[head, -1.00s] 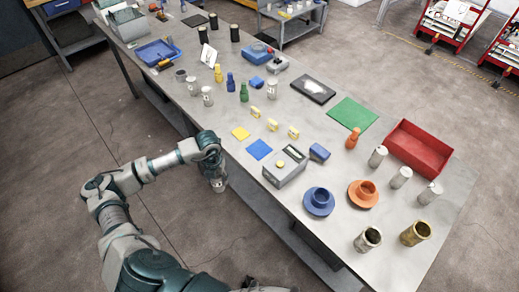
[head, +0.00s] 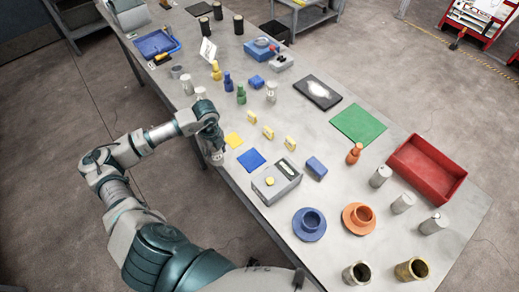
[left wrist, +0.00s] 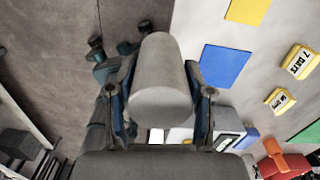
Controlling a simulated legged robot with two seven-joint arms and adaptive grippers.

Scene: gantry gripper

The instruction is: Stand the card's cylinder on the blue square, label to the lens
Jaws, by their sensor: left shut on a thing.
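My left gripper (head: 213,148) is shut on a plain light-grey cylinder (left wrist: 161,82), which fills the middle of the left wrist view between the fingers. No label shows on its visible side. In the head view the gripper is at the table's near edge, left of the blue square (head: 251,160) and apart from it. The bare blue square also shows in the left wrist view (left wrist: 224,66), right of the cylinder. A white card (head: 208,50) stands tilted farther back; its print is too small to read. My right gripper is not in view.
A yellow square (head: 234,140) lies behind the blue one. Other grey cylinders (head: 271,91) stand farther back.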

